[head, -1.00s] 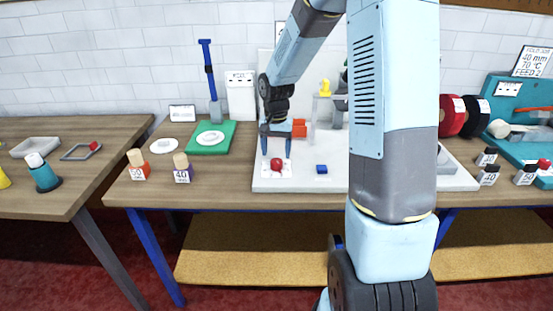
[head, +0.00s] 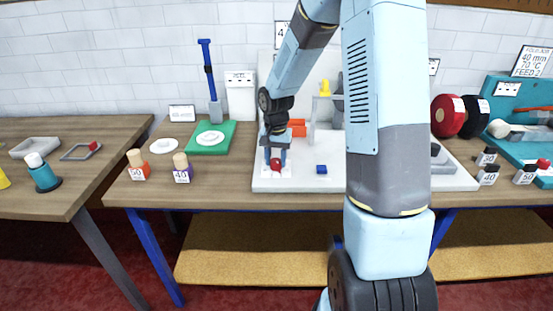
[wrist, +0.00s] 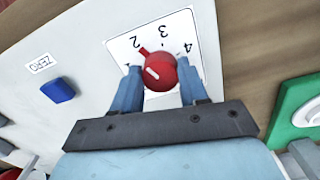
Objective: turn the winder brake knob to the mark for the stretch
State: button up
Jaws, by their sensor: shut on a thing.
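The red brake knob (head: 276,168) sits at the front left of the pale grey winder plate. In the wrist view the round knob (wrist: 160,70) stands on a white dial card (wrist: 184,24) with numbers 2, 3 and 4 readable. Its red pointer is close to the 2. My gripper (head: 275,161) points down over the knob and is shut on it, one finger on each side. In the wrist view my gripper (wrist: 160,82) hides the lower part of the card.
A blue button (head: 321,169) lies right of the knob, by a ZERO label (wrist: 41,63) in the wrist view. Left stand thread spools marked 50 (head: 138,165) and 40 (head: 182,168), and a green board (head: 222,142). My arm hides part of the plate.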

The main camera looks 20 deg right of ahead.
jog(key=c, duration=0.5)
jog(key=shift+o, duration=0.2)
jog(key=shift+n, duration=0.3)
jog(key=n, duration=0.4)
jog(key=shift+d, duration=0.1)
jog(key=n, duration=0.5)
dwell(0.3)
jog(key=o, duration=1.1)
jog(key=shift+d, duration=0.1)
jog(key=shift+c, duration=0.2)
